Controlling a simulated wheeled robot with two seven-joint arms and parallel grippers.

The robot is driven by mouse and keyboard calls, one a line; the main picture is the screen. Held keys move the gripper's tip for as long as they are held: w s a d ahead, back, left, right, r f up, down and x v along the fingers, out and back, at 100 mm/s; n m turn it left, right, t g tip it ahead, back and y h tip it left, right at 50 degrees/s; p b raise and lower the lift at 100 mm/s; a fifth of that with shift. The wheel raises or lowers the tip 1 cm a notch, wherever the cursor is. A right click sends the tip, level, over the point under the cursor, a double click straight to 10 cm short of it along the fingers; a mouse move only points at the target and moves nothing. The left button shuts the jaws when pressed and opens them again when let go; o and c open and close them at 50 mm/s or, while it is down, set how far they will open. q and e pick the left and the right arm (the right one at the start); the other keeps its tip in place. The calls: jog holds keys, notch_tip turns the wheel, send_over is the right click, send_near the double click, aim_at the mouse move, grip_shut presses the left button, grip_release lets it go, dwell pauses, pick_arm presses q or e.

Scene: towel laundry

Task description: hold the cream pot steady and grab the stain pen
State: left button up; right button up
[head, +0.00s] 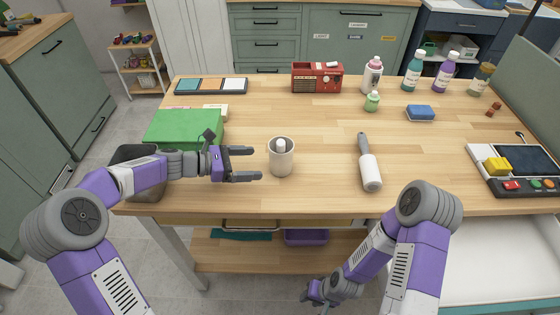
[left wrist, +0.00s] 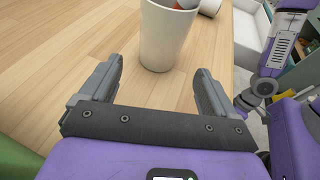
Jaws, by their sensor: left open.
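The cream pot (head: 281,162) stands upright on the wooden table, near its front edge. A white-topped item (head: 281,146), perhaps the stain pen, stands inside it; its lower part is hidden by the pot wall. My left gripper (head: 257,163) is open just left of the pot, its fingers pointing at it. In the left wrist view the pot (left wrist: 166,40) stands just beyond the gap between the open fingertips (left wrist: 160,68), with nothing held. My right gripper (head: 320,292) hangs low in front of the table, away from the pot; its fingers are too unclear to read.
A lint roller (head: 369,170) lies right of the pot. A red radio (head: 317,77), bottles (head: 411,72) and a blue sponge (head: 420,113) are further back. The table between pot and roller is clear.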

aim_at(272, 162)
pick_arm(q)
jog(key=b+x, duration=0.2)
jog(key=x, duration=0.3)
jog(key=shift+d+f, duration=0.1)
jog(key=shift+f, duration=0.1)
jog(key=shift+x, duration=1.05)
jog(key=shift+w+d, duration=0.25)
jog(key=shift+d, duration=0.5)
jog(key=shift+c, duration=0.3)
jog(key=shift+f, duration=0.1)
jog(key=c, duration=0.6)
